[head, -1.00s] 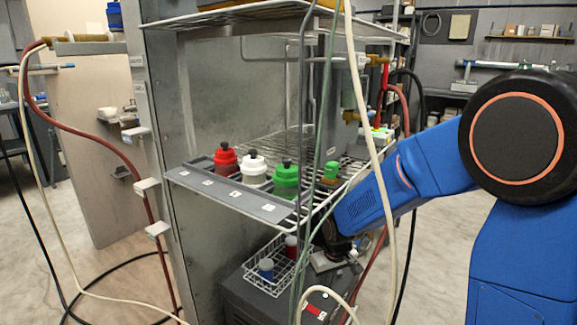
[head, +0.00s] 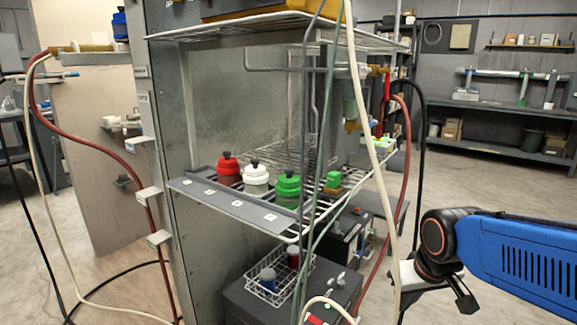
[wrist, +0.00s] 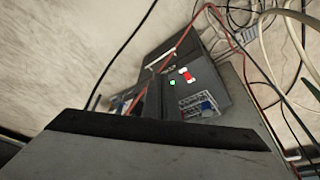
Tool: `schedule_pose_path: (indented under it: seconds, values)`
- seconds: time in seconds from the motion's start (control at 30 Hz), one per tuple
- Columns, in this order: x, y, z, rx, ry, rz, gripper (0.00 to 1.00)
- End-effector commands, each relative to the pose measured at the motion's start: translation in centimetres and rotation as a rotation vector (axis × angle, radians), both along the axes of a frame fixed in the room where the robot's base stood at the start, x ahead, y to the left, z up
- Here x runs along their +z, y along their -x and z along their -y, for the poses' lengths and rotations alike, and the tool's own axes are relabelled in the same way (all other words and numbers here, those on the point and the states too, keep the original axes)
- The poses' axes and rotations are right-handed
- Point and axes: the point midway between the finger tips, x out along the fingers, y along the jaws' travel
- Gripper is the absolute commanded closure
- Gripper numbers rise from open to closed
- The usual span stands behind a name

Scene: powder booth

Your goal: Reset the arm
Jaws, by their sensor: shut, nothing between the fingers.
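My blue arm comes in from the right edge of the head view and ends in my gripper (head: 460,293). The gripper hangs to the right of the rack, over open floor, apart from the shelves and the hoses. It is shut with nothing in it; its fingertips are small and partly unclear. In the wrist view a large grey surface fills the bottom, and I cannot make out the fingertips there.
A wire shelf (head: 325,205) carries red (head: 229,168), white (head: 256,178) and green (head: 288,187) capped containers. A wire basket (head: 262,291) sits below on a dark cabinet (wrist: 207,86). A cream hose (head: 372,150) and a red hose (head: 403,150) hang between rack and gripper. Floor at right is open.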

Motion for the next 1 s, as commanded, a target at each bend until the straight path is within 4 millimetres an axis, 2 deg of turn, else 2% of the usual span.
schedule_pose_path:
  seconds: [0.1, 0.3, 0.5, 0.67, 1.0]
  values:
    - [1.0, 2.8, 1.1, -0.032, -0.003, 0.025, 1.00]
    - [1.8, 7.0, 2.5, -0.081, -0.006, 0.055, 1.00]
    - [1.9, 9.6, 3.2, -0.112, -0.007, 0.071, 1.00]
    - [1.9, 10.2, 3.3, -0.120, -0.007, 0.075, 1.00]
    - [1.9, 10.2, 3.3, -0.119, -0.007, 0.075, 1.00]
